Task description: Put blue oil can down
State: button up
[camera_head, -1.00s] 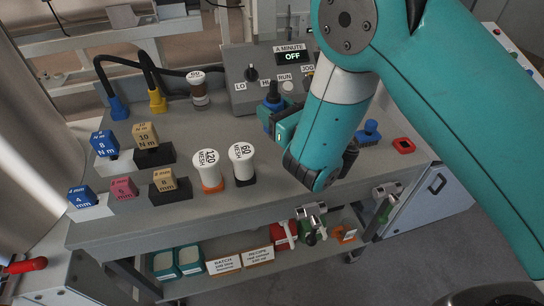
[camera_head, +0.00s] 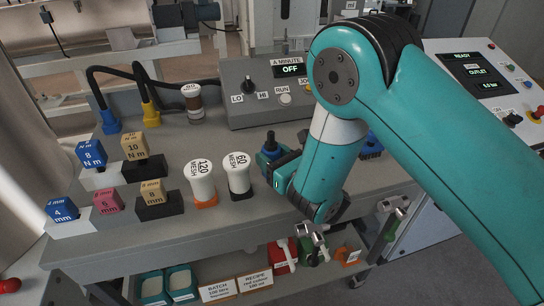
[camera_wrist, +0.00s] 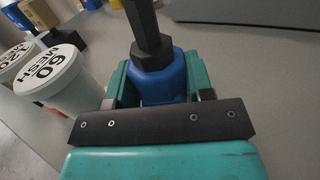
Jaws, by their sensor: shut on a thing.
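The blue oil can (camera_head: 270,157) has a dark spout that points up, and it looks upright. My gripper (camera_head: 277,170) is shut on it, just right of the white 60 MESH container. In the wrist view the blue can (camera_wrist: 163,80) sits between the teal fingers of my gripper (camera_wrist: 158,92), with its black spout rising above. My arm hides part of the can in the head view. I cannot tell whether its base touches the grey bench (camera_head: 240,215).
The 60 MESH (camera_head: 238,175) and 120 MESH (camera_head: 200,182) containers stand close on the left. Labelled blocks (camera_head: 92,153) fill the bench's left side. A control box (camera_head: 265,95) stands behind. Bare bench lies between the can and the box.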

jog(key=shift+f, duration=0.15)
jog(key=o, duration=1.1)
